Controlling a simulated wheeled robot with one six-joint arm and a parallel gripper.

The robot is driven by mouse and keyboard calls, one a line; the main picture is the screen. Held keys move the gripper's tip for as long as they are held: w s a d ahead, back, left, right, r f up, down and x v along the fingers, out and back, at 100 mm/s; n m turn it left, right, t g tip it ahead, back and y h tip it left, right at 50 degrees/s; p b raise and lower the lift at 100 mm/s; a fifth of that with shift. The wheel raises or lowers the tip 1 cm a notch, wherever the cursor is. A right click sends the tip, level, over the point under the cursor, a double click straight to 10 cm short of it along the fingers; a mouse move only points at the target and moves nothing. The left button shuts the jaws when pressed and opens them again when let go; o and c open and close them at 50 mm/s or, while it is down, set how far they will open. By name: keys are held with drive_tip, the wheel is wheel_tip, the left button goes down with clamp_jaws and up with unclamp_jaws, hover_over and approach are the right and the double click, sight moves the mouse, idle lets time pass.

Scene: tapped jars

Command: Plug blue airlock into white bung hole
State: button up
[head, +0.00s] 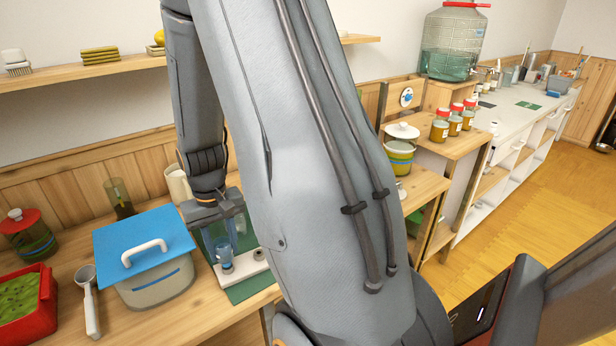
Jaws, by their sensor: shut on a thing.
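My gripper (228,240) points down over the wooden counter, left of my large grey arm link. It is shut on the blue airlock (225,258), a small blue piece at its fingertips. The airlock shows against the left part of a white block (243,268); I cannot tell whether it touches the block. A small pale, round piece with a dark middle, seemingly the white bung (259,254), sits at the block's right end. The airlock's lower end is too small to make out.
A grey box with a blue lid (145,243) stands close left of the gripper. A cream jug (178,186) and a dark green glass (118,198) stand behind. A green mat (247,288) lies by the block. My arm hides the counter to the right.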

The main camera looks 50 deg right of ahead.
drive_tip(key=shift+r+p, duration=0.4)
idle(0.4)
drive_tip(key=shift+r+p, duration=0.95)
drive_tip(key=shift+r, duration=0.15)
wheel_tip(320, 180, up, 6)
drive_tip(key=p, duration=0.5)
drive_tip(key=shift+r+p, duration=0.2)
drive_tip(key=shift+p, duration=0.1)
drive_tip(key=shift+f, duration=0.1)
drive_tip(key=shift+f, duration=0.1)
